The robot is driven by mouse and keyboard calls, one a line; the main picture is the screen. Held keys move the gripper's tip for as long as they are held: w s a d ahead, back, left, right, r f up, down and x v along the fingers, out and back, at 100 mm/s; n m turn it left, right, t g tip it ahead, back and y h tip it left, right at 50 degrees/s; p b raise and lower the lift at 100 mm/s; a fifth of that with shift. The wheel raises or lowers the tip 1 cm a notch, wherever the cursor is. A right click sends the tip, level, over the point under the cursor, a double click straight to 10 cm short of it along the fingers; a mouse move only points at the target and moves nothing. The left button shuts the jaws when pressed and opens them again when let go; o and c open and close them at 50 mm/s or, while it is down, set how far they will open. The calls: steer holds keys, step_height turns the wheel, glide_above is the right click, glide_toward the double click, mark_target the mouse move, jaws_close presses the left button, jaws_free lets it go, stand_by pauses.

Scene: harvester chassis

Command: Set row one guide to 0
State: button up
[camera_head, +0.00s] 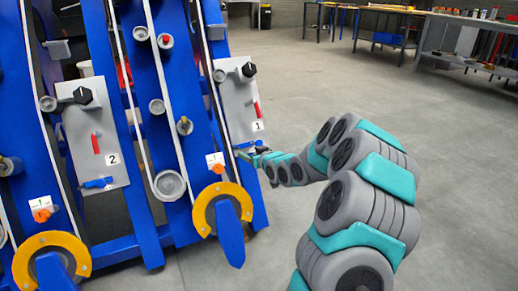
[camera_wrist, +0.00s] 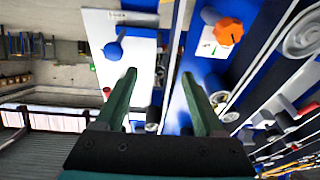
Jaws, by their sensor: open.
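The row one plate (camera_head: 240,100), marked 1, is a light grey panel with a black knob (camera_head: 249,70) at the top and a red lever (camera_head: 257,110) below. A blue lever (camera_wrist: 114,48) shows on a pale panel in the wrist view. Below left of the plate in the head view, an orange knob (camera_head: 217,168) sits on a white card; an orange knob (camera_wrist: 229,31) also shows at upper right in the wrist view. My gripper (camera_wrist: 160,72) is open and empty, near the plate's lower edge (camera_head: 249,153). It partly hides that edge. Knob settings are too small to read.
The row two plate (camera_head: 92,135), with similar controls, stands left on the blue frame. Yellow curved guards (camera_head: 222,200) and blue pointed ends stick out below. Floor at right is clear; workbenches (camera_head: 470,45) stand far back.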

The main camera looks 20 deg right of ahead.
mark_target(260, 145)
steer(key=w+d+f+t+b, duration=0.1)
steer(key=w+d+f+t, duration=0.2)
steer(key=d, duration=0.5)
steer(key=shift+m+t+h, duration=0.3)
steer(key=shift+w+a+f, duration=0.1)
steer(key=shift+w+a, duration=0.05)
steer(key=shift+w, duration=1.45)
steer(key=shift+w+a, duration=0.15)
steer(key=shift+w, duration=1.45)
steer(key=shift+c, duration=0.3)
jaws_close()
